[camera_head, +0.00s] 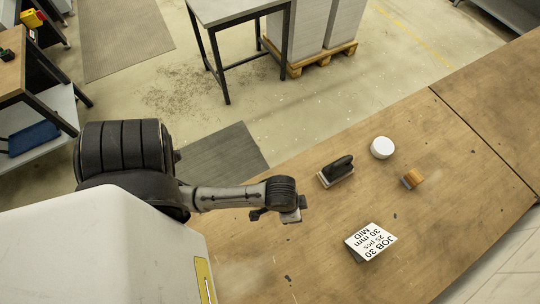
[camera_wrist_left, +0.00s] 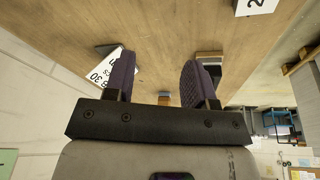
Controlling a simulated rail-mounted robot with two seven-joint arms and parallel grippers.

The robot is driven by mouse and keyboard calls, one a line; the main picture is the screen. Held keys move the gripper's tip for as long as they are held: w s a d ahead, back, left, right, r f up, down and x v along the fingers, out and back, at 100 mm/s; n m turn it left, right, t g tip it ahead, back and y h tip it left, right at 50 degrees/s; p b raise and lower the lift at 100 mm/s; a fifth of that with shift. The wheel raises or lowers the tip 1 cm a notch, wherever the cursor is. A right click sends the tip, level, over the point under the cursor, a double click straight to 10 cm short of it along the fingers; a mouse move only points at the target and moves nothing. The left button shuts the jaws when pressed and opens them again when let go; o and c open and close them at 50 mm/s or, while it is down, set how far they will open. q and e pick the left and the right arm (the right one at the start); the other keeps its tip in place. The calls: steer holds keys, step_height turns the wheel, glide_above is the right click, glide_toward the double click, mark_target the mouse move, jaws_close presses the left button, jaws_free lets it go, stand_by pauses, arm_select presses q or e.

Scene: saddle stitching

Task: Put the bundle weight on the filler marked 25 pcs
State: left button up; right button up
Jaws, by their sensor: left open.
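A block with a black handle and a pale base (camera_head: 337,172) rests on the wooden bench; it looks like the bundle weight. A tilted white card (camera_head: 370,241) reads JOB 30, 25 pcs, 30 mm, MID, upside down in the head view. It also shows at left in the wrist view (camera_wrist_left: 100,72), partly behind a finger. I see no separate filler beside it. My left gripper (camera_head: 291,214) is left of the card and the block, above the bench. In the wrist view its two fingers (camera_wrist_left: 158,80) are apart with nothing between them. My right gripper is out of view.
Another white card (camera_wrist_left: 256,6) shows at the wrist view's top edge. The bench (camera_head: 465,210) is clear to the right.

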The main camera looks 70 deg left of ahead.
arm_select(q)
steer(key=s+a+r+y, duration=0.1)
steer(key=s+a+r, duration=0.1)
steer(key=s, duration=0.4)
steer(key=shift+s+r+t, duration=0.3)
steer(key=shift+s+r, duration=0.1)
steer(key=shift+r, duration=0.1)
steer(key=shift+d, duration=0.1)
step_height(320, 180, up, 10)
steer(key=p, duration=1)
steer(key=shift+r, duration=0.1)
